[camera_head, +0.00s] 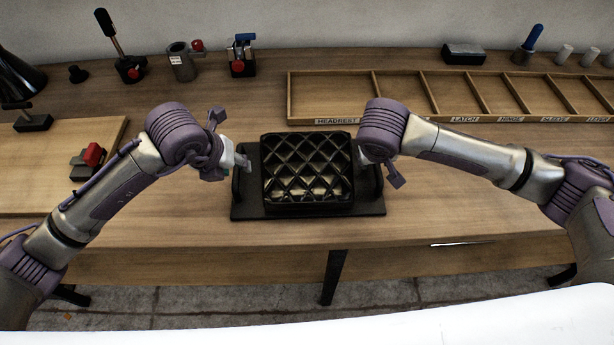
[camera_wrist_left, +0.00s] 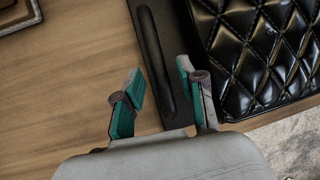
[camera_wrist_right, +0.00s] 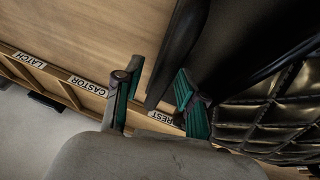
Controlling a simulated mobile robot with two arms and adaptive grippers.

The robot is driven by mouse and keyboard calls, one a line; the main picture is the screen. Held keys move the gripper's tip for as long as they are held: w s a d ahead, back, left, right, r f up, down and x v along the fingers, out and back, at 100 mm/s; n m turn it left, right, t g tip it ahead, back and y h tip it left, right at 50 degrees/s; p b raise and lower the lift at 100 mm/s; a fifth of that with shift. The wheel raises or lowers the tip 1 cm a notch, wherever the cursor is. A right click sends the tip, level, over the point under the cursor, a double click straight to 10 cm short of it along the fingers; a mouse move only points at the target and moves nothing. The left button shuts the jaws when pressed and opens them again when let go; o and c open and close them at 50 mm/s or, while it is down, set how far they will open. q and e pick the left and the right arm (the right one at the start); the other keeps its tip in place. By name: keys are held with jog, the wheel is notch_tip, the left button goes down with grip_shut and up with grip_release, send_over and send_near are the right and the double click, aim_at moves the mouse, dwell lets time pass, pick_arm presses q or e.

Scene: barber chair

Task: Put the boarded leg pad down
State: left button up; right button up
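The leg pad (camera_head: 307,168) is a black, diamond-quilted cushion on a flat black board (camera_head: 362,209) with a raised handle at each side. The board appears to lie flat on the workbench near its front edge. My left gripper (camera_head: 243,164) is at the board's left side; in the left wrist view its fingers (camera_wrist_left: 161,92) are apart, with the left handle (camera_wrist_left: 158,55) just ahead, between their lines. My right gripper (camera_head: 364,160) is at the right side; its fingers (camera_wrist_right: 156,92) are apart, near the dark right handle (camera_wrist_right: 178,50). Its contact with the handle is unclear.
A labelled wooden compartment tray (camera_head: 335,97) lies behind the pad to the right. A wooden board (camera_head: 50,160) with a red clamp lies left. Bare bench surrounds the pad.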

jog(key=shift+r, duration=0.1)
pick_arm(q)
jog(key=v, duration=0.9)
jog(key=shift+s+a+r, duration=0.15)
jog(key=shift+r, duration=0.15)
pick_arm(e)
jog(key=v, duration=1.2)
